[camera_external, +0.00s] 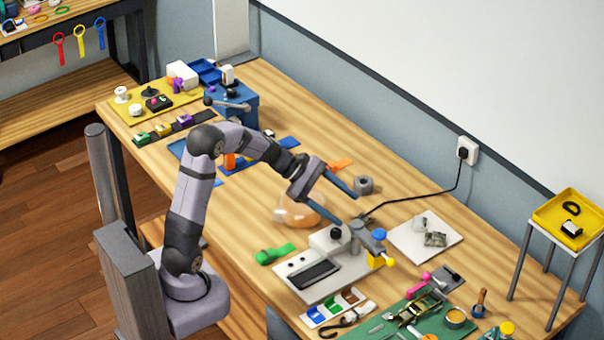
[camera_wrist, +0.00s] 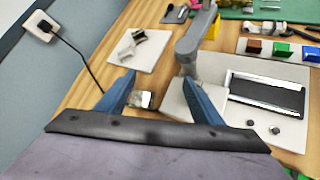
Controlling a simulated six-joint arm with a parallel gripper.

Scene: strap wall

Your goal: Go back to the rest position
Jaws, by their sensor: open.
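My gripper (camera_external: 346,208) is open above the wooden table, in front of a grey device. Its two blue fingers are spread wide apart, and nothing is held between them. The wrist view shows the same open fingers (camera_wrist: 157,78), with a small shiny metal piece (camera_wrist: 143,99) visible in the gap beyond them. The grey device (camera_external: 318,275), with a dark pad on a pale base, stands just below and to the right of the fingers in the outside view. I cannot tell the exact height of the fingertips over the table.
A clear dome with orange inside (camera_external: 297,215) sits beneath my wrist. A black cable (camera_external: 430,195) runs to a wall socket. A white plate (camera_external: 426,236) and green mat (camera_external: 450,325) lie to the right.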

